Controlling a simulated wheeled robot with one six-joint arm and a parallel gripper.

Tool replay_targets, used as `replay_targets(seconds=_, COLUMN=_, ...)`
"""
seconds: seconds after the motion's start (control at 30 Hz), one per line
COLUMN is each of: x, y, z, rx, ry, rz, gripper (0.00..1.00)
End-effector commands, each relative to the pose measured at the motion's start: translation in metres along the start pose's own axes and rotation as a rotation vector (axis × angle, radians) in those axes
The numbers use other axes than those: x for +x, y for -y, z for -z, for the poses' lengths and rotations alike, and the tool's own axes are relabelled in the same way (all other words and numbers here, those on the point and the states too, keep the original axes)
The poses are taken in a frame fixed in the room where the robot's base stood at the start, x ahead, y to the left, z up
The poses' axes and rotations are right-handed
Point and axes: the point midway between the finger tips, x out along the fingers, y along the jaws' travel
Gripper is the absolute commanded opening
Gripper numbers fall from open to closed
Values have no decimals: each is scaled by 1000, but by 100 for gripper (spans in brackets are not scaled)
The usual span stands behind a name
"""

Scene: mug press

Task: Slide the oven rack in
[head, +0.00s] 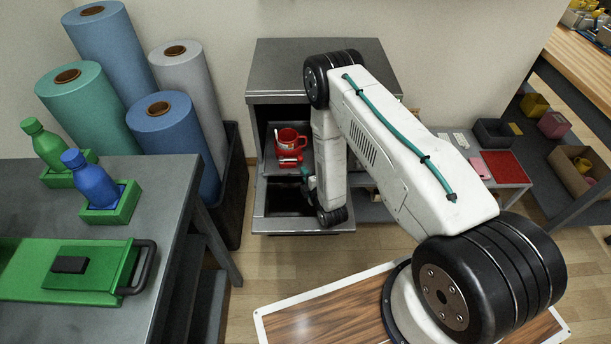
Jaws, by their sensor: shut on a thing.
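The oven (322,66) is a dark grey box cabinet with an open front. The grey oven rack (270,164) shows at the opening, with a red mug (287,138) on it. A smaller red piece (291,160) lies in front of the mug. My gripper (306,184) points in at the rack's front right edge and appears shut on the rack. My wrist hides the right part of the opening, and the exact contact is too small to see.
Below the rack, a dark open tray or door (303,224) sticks out. A black bin (232,190) with large rolls stands left. A grey workbench (150,245) holds bottles and a green press. A low shelf (503,170) stands right. Wooden floor (270,262) is clear in front.

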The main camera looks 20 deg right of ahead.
Motion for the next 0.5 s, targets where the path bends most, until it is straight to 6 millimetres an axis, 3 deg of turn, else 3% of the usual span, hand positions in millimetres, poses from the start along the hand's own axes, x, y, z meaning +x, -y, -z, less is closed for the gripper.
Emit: replay_targets(seconds=0.5, x=76, y=-17, z=-32, rx=0, ry=1, rz=-2, gripper=0)
